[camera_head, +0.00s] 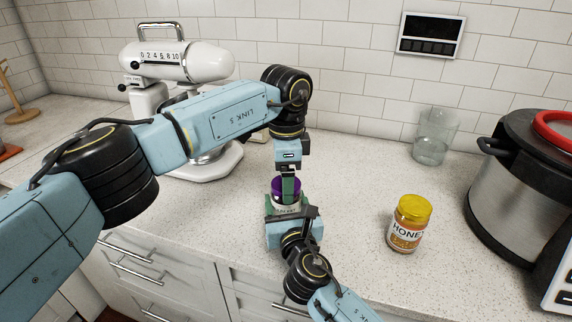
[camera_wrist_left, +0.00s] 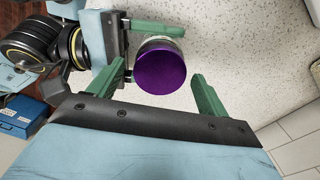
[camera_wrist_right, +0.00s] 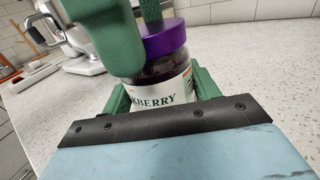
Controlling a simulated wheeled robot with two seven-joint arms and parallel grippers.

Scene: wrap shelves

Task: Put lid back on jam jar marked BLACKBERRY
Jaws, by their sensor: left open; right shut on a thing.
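The jam jar (camera_wrist_right: 165,92) stands upright on the counter, dark inside, with a white label reading "KBERRY" in the right wrist view. A purple lid (camera_wrist_right: 163,38) sits on its mouth; I cannot tell whether it is screwed down. The lid also shows from above in the left wrist view (camera_wrist_left: 160,68) and in the head view (camera_head: 286,188). My right gripper (camera_wrist_right: 160,100) is shut around the jar's body from the front. My left gripper (camera_wrist_left: 158,88) is open, pointing down over the lid, with a finger on either side and gaps to the lid.
A honey jar (camera_head: 409,224) with a yellow lid stands to the right. Behind it is an empty glass (camera_head: 434,136). A large steel cooker (camera_head: 512,190) fills the right side. A white stand mixer (camera_head: 180,62) stands at the back left. The counter between jar and honey is clear.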

